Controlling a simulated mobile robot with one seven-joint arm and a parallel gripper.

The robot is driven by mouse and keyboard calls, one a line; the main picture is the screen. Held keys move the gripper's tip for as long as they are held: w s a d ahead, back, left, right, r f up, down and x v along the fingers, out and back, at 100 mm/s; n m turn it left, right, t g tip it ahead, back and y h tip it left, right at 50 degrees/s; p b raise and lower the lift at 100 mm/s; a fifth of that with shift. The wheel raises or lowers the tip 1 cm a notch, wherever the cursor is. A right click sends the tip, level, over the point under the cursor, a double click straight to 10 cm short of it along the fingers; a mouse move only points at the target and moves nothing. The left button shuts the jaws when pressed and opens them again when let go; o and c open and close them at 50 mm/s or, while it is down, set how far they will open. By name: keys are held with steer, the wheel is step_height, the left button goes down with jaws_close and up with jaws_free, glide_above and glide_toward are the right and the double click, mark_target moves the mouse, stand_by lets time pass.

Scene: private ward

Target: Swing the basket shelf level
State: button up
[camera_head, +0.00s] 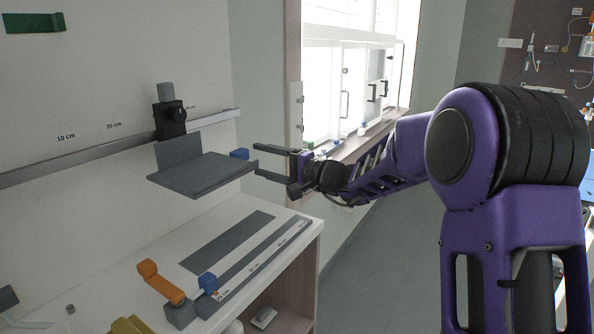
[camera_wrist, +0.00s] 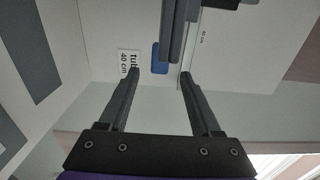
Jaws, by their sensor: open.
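The basket shelf (camera_head: 192,177) is a grey plate with an upright back panel. It hangs from a black clamp (camera_head: 170,118) on the wall rail, above the counter. It looks roughly flat, but I cannot tell whether it is exactly level. A blue tab (camera_head: 239,154) is at its right end. My gripper (camera_head: 258,160) is open and empty at that end, fingers pointing left at the tab. In the wrist view the blue tab (camera_wrist: 160,57) lies just beyond and between the open fingertips (camera_wrist: 160,73), with the shelf's grey edge (camera_wrist: 174,35) beside it.
The wall rail (camera_head: 90,155) carries centimetre marks. Below, the counter (camera_head: 160,250) holds a grey strip (camera_head: 228,241), a ruled bar (camera_head: 260,262), and an orange lever (camera_head: 160,283) with a blue knob (camera_head: 208,282) nearby. A window (camera_head: 345,85) is behind my arm. Floor at right is clear.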

steer(key=v, duration=1)
steer(key=shift+s, duration=0.1)
